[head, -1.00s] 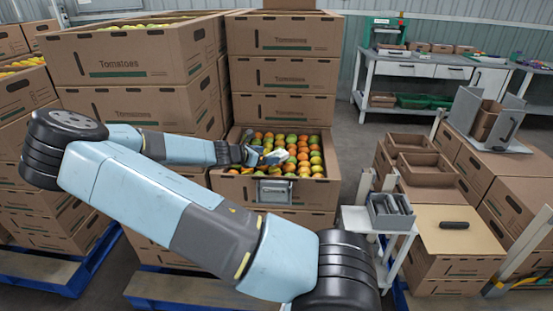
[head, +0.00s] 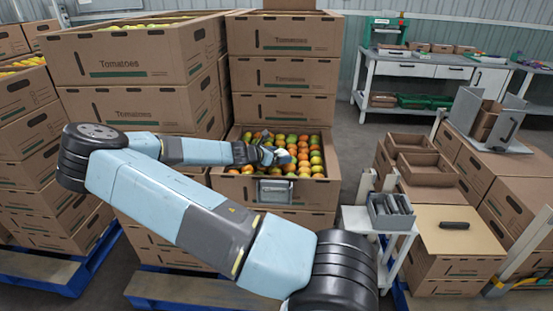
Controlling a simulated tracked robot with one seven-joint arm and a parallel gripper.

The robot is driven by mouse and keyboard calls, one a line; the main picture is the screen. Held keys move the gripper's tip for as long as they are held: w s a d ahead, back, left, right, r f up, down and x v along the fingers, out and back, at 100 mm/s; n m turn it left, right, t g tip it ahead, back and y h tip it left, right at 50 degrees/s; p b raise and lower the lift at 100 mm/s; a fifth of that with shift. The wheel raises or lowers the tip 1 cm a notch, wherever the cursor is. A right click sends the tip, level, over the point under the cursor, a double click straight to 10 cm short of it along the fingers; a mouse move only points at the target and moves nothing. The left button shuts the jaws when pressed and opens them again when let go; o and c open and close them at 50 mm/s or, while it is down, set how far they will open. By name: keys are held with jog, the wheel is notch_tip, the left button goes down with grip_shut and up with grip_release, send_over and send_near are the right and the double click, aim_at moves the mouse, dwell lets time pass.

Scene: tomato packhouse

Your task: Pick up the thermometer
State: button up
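I cannot pick out the thermometer for certain at this size. My gripper (head: 278,157) is over the open carton of red, orange and green tomatoes (head: 244,191) in the middle of the head view. Its fingers are small against the fruit, so I cannot tell whether they are open or shut, or whether they touch anything. My gripper and wrist hide some of the tomatoes at the carton's left and middle. A small dark elongated object (head: 454,225) lies on a carton top at the right; I cannot tell what it is.
Stacked tomato cartons (head: 295,75) rise directly behind the open carton, with more stacks on the left. A metal holder (head: 276,191) hangs on its front. A grey bin (head: 391,211) with dark items stands on a white stand to the right. A workbench (head: 415,70) stands at the back.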

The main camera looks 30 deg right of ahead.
jog(key=c, duration=1.1)
